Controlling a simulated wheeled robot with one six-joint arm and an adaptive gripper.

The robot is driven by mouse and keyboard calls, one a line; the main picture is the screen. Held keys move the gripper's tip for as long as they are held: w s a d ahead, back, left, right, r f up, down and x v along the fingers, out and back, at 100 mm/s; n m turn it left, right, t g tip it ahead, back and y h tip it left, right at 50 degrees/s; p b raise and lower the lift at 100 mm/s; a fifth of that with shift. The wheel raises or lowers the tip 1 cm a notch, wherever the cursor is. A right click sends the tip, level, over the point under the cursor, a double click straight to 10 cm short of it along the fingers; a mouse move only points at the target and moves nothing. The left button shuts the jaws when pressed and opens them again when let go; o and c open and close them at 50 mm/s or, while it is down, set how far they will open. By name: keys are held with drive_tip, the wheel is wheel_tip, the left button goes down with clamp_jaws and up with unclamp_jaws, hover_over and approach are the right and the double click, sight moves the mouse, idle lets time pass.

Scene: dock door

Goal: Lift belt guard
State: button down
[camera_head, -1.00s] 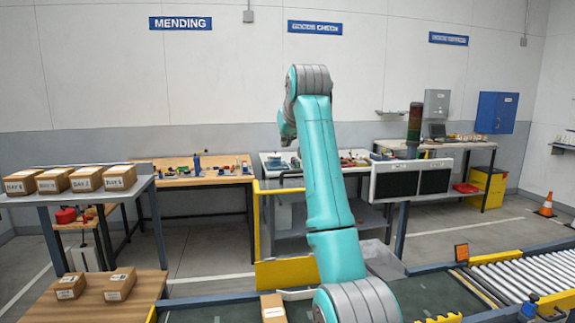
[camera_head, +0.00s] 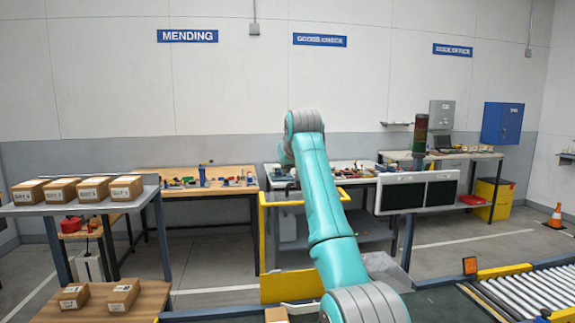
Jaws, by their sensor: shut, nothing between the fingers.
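A yellow frame (camera_head: 263,240) with a top rail and a solid yellow lower panel (camera_head: 290,287) stands behind the near conveyor, left of my arm. It may be the belt guard, but I cannot tell for sure. My teal and grey arm covers part of its right side. My gripper is not visible; the far end of my arm is hidden behind its own links.
A brown box (camera_head: 276,314) shows at the bottom edge, beside my arm. The roller conveyor (camera_head: 520,290) lies at the right. A shelf (camera_head: 130,203) with cartons stands left. A dark twin panel (camera_head: 416,192) stands right of my arm. An orange cone (camera_head: 556,217) is far right.

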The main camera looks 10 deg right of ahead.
drive_tip(key=shift+s+d+f, duration=0.1)
drive_tip(key=shift+s+f, duration=0.4)
drive_tip(key=shift+s, duration=0.35)
drive_tip(key=shift+s+d+f, duration=0.1)
drive_tip(key=shift+s+f, duration=0.4)
drive_tip(key=shift+s, duration=0.3)
